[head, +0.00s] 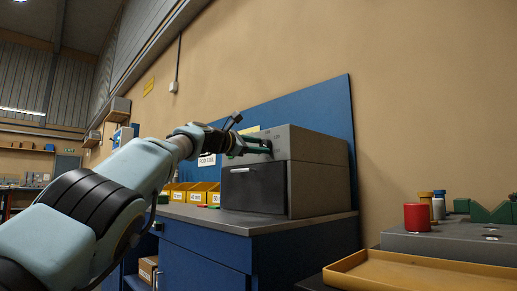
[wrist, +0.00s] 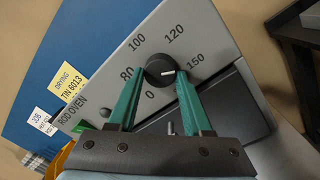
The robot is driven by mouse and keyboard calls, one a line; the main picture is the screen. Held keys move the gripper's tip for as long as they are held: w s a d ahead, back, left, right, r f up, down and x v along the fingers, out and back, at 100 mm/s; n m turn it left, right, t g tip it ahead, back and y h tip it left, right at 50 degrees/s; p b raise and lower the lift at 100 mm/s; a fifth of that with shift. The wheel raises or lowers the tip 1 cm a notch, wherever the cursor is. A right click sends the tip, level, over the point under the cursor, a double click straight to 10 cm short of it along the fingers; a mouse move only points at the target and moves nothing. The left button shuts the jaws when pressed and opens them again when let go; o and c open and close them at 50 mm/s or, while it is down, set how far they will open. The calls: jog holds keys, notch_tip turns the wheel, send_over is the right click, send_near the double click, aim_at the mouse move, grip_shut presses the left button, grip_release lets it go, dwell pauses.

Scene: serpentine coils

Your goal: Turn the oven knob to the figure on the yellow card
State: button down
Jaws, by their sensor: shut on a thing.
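The grey rod oven (head: 318,150) stands on a blue bench; its label shows in the wrist view (wrist: 212,38). Its round black knob (wrist: 160,70) sits between my green fingertips (wrist: 160,76). My gripper is shut on the knob; in the head view my gripper (head: 260,146) reaches the oven's upper front. The knob's white mark points right, towards the 150 side. The dial reads 0, a figure partly hidden by the left finger, 100, 120 and 150. The yellow card (wrist: 69,84) left of the oven appears to read "DRYING TIN 6013"; I cannot be sure of the digits.
The dark oven door (head: 256,188) with its handle is below the knob. Yellow bins (head: 198,193) stand left of the oven on the bench (head: 200,212). A white card (wrist: 40,120) is by the yellow card. A red cylinder (head: 417,217) and a tan tray (head: 420,275) are at right.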

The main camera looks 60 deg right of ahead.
jog(key=shift+f+m, duration=0.1)
jog(key=shift+m, duration=0.3)
jog(key=shift+c, duration=1.6)
grip_release()
jog(key=b+v, duration=0.9)
jog(key=v, duration=0.1)
jog(key=shift+a+b, duration=0.35)
jog(key=shift+a, duration=0.05)
jog(key=shift+w, duration=0.1)
